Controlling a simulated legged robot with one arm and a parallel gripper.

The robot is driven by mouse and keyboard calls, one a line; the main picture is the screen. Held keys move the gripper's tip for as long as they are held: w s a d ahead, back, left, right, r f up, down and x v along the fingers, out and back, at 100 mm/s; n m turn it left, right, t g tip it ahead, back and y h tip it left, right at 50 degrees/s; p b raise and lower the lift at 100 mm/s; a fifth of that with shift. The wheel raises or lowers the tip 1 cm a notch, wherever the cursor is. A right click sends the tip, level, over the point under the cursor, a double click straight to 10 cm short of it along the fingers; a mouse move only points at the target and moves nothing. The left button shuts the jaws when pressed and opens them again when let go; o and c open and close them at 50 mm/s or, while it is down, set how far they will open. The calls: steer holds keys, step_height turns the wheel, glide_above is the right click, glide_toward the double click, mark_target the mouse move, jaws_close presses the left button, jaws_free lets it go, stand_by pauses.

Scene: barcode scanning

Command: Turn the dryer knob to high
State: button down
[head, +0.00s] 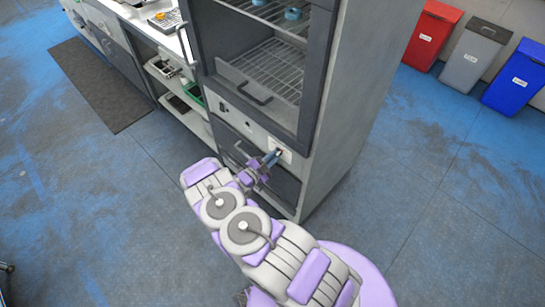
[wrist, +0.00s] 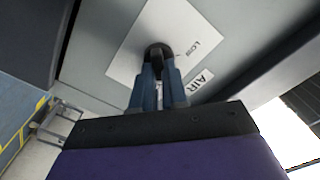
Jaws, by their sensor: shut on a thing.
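The dryer (head: 262,85) is a tall grey cabinet with a wire-shelved chamber above and a control strip below it. Its black round knob (wrist: 158,52) sits on a white label plate (wrist: 184,32) in the wrist view; in the head view the label plate shows at the strip's right end (head: 284,151). My gripper (wrist: 160,72) is shut on the knob, with a blue-grey finger on each side. In the head view my gripper (head: 272,158) reaches the strip. The lettering "LOS" and "AIR" shows beside the knob; the rest of the label and the knob's pointer are hidden.
The dryer door handle (head: 254,94) is above the strip, and a dark lower panel (head: 265,177) is below it. A shelved bench (head: 172,80) stands to the left. Red, grey and blue bins (head: 478,52) stand far right. The blue floor to the right is clear.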

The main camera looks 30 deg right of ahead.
steer(key=shift+a+f+m, duration=0.1)
steer(key=shift+f+m, duration=0.05)
steer(key=shift+m, duration=0.25)
steer(key=c, duration=1.4)
jaws_free()
steer(key=shift+w, duration=0.1)
steer(key=shift+o, duration=1.2)
steer(key=shift+a, duration=0.1)
steer(key=p+v, duration=0.2)
steer(key=v, duration=1.5)
steer(key=shift+a, duration=0.1)
